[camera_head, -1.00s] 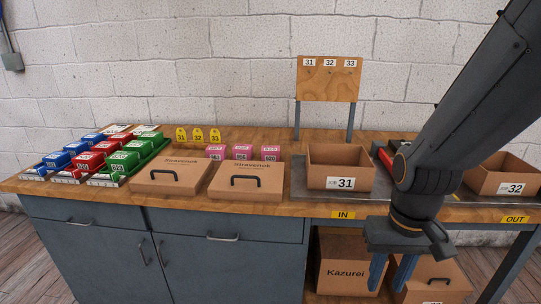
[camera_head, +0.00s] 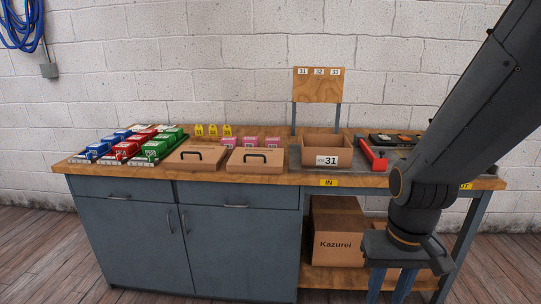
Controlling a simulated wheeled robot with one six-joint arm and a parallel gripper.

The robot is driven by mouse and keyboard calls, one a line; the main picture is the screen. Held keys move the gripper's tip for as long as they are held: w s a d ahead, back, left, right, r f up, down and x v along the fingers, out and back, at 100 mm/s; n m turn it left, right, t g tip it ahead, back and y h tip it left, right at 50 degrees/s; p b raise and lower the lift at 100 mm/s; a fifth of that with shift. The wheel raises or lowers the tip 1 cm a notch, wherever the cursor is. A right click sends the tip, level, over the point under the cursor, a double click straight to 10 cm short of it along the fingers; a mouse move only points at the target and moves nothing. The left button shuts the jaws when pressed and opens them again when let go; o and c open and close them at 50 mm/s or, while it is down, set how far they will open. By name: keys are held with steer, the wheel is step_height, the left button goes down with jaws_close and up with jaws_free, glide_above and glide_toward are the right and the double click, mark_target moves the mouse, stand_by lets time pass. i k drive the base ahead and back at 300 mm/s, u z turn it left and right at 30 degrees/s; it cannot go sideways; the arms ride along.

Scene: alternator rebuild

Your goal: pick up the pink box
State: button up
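Three small pink boxes stand in a row on the wooden bench top: a left one (camera_head: 229,143), a middle one (camera_head: 251,143) and a right one (camera_head: 272,143). They sit behind two flat cardboard boxes with black handles. My gripper (camera_head: 390,285) hangs in front of the bench at the lower right, well below the bench top and far from the pink boxes. Its two blue fingers point down and are apart, with nothing seen between them. The fingertips are near the picture's lower part.
Cardboard boxes (camera_head: 196,158) and (camera_head: 254,160) lie in front of the pink boxes. An open bin marked 31 (camera_head: 320,161) stands to their right. Yellow tags (camera_head: 213,130) stand behind. Blue, red and green bins (camera_head: 130,147) fill the left. A Kazurei carton (camera_head: 337,244) is on the lower shelf.

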mark_target(270, 142)
steer(key=z, duration=0.5)
steer(key=k, duration=0.15)
steer(key=u, duration=1.6)
steer(key=i, duration=1.45)
steer(key=z, duration=0.85)
steer(key=i, duration=1)
steer(key=z, duration=0.25)
